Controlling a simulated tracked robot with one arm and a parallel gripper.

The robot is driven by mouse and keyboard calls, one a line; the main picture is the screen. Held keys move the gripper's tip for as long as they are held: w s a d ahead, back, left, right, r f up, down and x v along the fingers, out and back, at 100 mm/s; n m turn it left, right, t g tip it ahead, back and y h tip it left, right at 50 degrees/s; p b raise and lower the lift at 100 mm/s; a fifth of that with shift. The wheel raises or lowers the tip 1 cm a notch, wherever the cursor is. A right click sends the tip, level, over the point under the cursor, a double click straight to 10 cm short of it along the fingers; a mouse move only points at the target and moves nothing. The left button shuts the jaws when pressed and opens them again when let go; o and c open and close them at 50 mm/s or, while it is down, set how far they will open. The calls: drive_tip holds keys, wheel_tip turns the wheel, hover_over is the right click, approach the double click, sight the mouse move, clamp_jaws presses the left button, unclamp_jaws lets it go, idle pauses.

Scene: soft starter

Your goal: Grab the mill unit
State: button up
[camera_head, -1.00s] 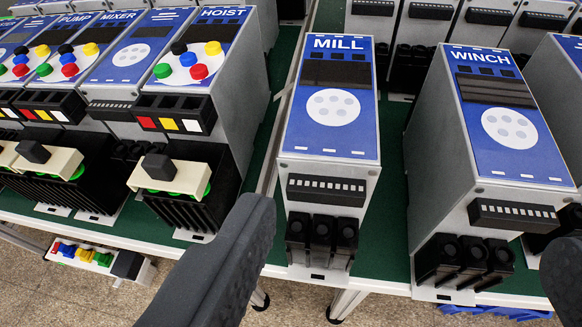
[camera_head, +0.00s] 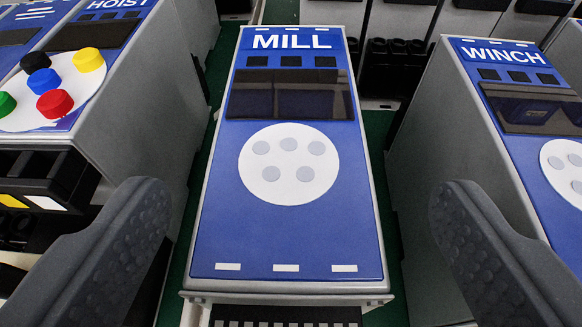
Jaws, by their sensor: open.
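The mill unit (camera_head: 290,235) stands upright in the middle of the view, a narrow grey box with a blue face marked MILL. Its face has a dark display strip and a white disc with several grey pads. A black terminal row shows at its lower front edge, cut off by the frame. My gripper (camera_head: 297,225) is open, with one dark, dimpled finger at the left and one at the right of the unit. Neither finger appears to touch it, and nothing is between them except the view of the unit.
The hoist unit (camera_head: 110,60), with several coloured buttons, stands close on the left. The winch unit (camera_head: 510,130) stands close on the right. Narrow gaps showing green surface (camera_head: 205,170) separate them from the mill unit. More units stand behind.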

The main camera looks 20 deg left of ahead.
sight(287, 161)
drive_tip(key=shift+a+x, duration=0.2)
drive_tip(key=shift+x, duration=2.45)
drive_tip(key=shift+s, duration=0.1)
clamp_jaws()
